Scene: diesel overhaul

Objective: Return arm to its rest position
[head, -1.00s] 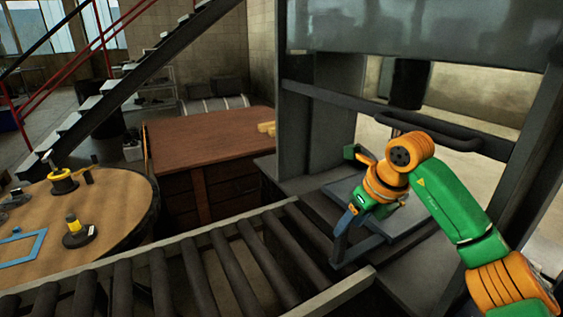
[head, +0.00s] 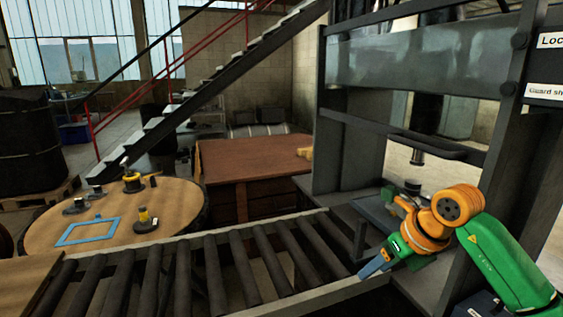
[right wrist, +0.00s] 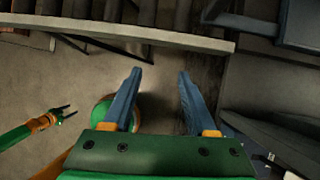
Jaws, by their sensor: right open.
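My right arm, green and orange, comes in at the lower right of the head view. Its gripper (head: 378,250) is beside the press, just above the right end of the roller conveyor. In the right wrist view the two blue fingers of this gripper (right wrist: 161,75) stand apart with nothing between them. A second green and orange arm, my left one, shows at the left of the right wrist view, and its small dark fingers (right wrist: 69,110) look spread and empty. The left arm is not in the head view.
The roller conveyor (head: 205,268) runs across the front. The grey press frame (head: 345,160) stands close behind the right gripper. A round wooden table (head: 105,237) with a blue frame (head: 88,232) is at the left. A brown workbench (head: 250,160) stands behind.

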